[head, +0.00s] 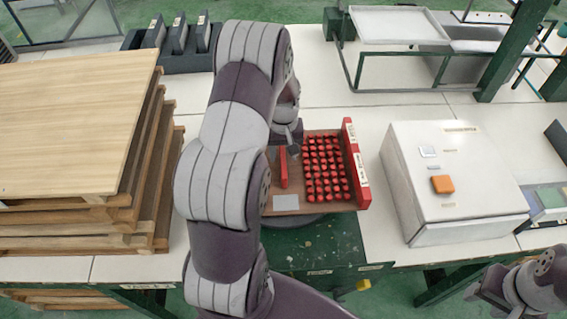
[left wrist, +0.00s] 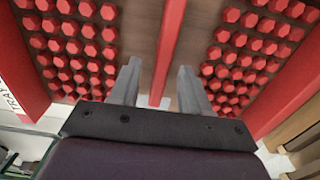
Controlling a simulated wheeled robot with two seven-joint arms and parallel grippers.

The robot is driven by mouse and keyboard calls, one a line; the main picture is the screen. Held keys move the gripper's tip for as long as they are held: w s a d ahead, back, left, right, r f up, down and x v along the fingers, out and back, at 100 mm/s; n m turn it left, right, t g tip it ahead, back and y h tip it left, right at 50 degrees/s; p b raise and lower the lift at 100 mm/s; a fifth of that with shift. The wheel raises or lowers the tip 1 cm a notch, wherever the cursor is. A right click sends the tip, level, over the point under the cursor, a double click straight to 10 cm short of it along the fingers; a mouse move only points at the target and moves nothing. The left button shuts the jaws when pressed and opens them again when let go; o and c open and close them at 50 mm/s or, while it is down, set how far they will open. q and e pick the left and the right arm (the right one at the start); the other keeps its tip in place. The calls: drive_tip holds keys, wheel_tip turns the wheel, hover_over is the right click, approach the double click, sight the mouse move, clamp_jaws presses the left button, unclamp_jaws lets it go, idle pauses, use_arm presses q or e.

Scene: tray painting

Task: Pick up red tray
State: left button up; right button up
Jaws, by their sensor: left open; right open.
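The red tray (head: 355,165) lies on the table in the middle of the head view, with a brown floor, red end walls and rows of small red hexagonal pieces. A thin red upright bar (head: 283,168) runs along its middle; it also shows in the left wrist view (left wrist: 170,35). My left gripper (head: 287,145) is over the tray, partly hidden by my arm. In the left wrist view its open fingers (left wrist: 158,68) stand on either side of the bar, with gaps. My left arm hides the tray's left half in the head view. My right gripper (head: 484,285) is open and empty at the lower right, away from the tray.
Stacked wooden boards (head: 75,120) stand left of the tray. A white box with an orange button (head: 450,215) stands close on the right. A dark rack (head: 180,60) and a metal-topped frame (head: 400,25) are behind. White table shows between the tray and box.

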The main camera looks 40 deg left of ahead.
use_arm(q)
drive_tip(key=shift+s+d+f, duration=0.1)
drive_tip(key=shift+s+f, duration=0.2)
drive_tip(key=shift+f, duration=0.25)
drive_tip(key=shift+s+d+f, duration=0.2)
drive_tip(key=shift+s+f, duration=0.05)
drive_tip(key=shift+w, duration=0.1)
drive_tip(key=shift+w+a+f, duration=0.15)
drive_tip(key=c, duration=0.9)
clamp_jaws()
drive_tip(key=shift+r, duration=0.2)
